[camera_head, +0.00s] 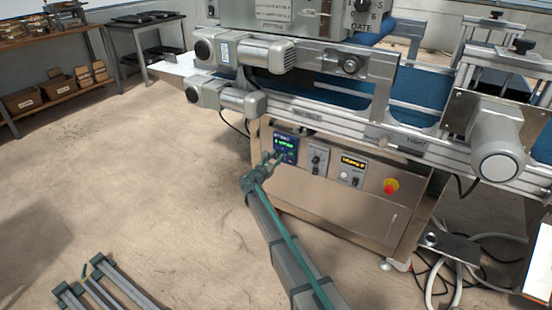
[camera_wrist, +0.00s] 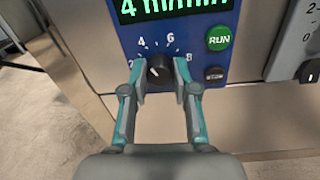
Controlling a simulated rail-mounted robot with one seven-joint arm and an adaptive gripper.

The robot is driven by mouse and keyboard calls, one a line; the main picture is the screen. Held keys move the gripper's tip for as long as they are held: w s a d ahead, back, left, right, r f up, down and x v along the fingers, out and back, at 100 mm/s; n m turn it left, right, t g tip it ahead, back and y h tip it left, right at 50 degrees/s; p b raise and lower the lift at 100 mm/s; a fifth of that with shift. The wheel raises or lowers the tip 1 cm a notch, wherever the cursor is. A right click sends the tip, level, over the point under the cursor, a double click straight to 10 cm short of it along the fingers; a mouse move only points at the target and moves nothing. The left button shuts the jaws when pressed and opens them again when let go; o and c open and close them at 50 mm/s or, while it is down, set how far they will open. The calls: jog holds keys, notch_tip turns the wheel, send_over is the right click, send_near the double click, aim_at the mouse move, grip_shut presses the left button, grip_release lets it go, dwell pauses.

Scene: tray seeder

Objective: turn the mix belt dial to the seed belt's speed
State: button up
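A blue control panel (camera_head: 285,141) with a green display is at the left end of the cabinet front. In the wrist view its display (camera_wrist: 172,8) is cut off at the top and reads 4 m/min. Below it is a dark dial (camera_wrist: 159,68) with a scale marked 2, 4, 6, 8; its white mark points up. My gripper (camera_wrist: 160,74) is open, with one finger on each side of the dial. I cannot tell if either finger touches it. In the head view my gripper (camera_head: 266,164) is at this panel. No mix belt or seed belt label is readable.
Beside the dial are a green RUN button (camera_wrist: 219,38) and a dark button (camera_wrist: 214,74). To the right are a grey knob panel (camera_head: 318,158), an amber-display panel (camera_head: 351,171) and a red stop button (camera_head: 391,186). The conveyor frame (camera_head: 320,115) overhangs above.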

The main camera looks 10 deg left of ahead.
grip_shut()
jog(key=m+b, duration=0.2)
jog(key=b, duration=0.1)
jog(key=shift+f+m, duration=0.3)
jog(key=shift+m+b, duration=0.8)
jog(key=shift+m, duration=0.2)
jog(key=shift+r+m, duration=0.25)
jog(key=shift+m, duration=0.25)
jog(key=o, duration=0.7)
grip_release()
jog(key=shift+o, duration=0.2)
jog(key=shift+s, duration=0.1)
